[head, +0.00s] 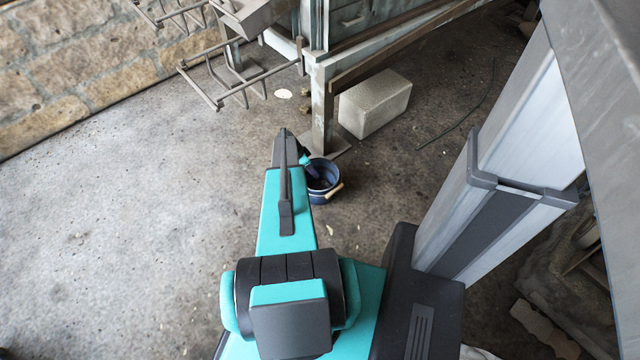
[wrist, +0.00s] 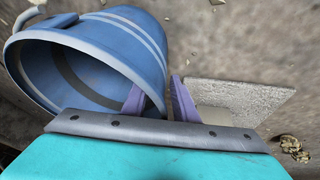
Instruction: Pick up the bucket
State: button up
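The blue bucket (head: 322,197) stands on the concrete floor beside the foot of a metal table leg, with its opening up and a light handle grip at its right side. In the wrist view the bucket (wrist: 120,38) fills the upper left, with pale stripes around it. My gripper (wrist: 158,86) has its two purple fingers apart, one inside the bucket's opening and one outside, with the wall between them. A gap shows between the fingers, and I see no firm grip on the wall. In the head view my arm partly hides the gripper (head: 309,170).
A pale concrete block (head: 375,103) lies just behind the bucket, beside the metal table's leg (head: 322,110). A metal rack (head: 245,80) juts out at the upper left. A stone wall (head: 85,60) runs along the left. The floor (head: 120,220) at left is clear.

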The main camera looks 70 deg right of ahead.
grip_shut()
jog(key=shift+r, duration=0.1)
dwell(1.3)
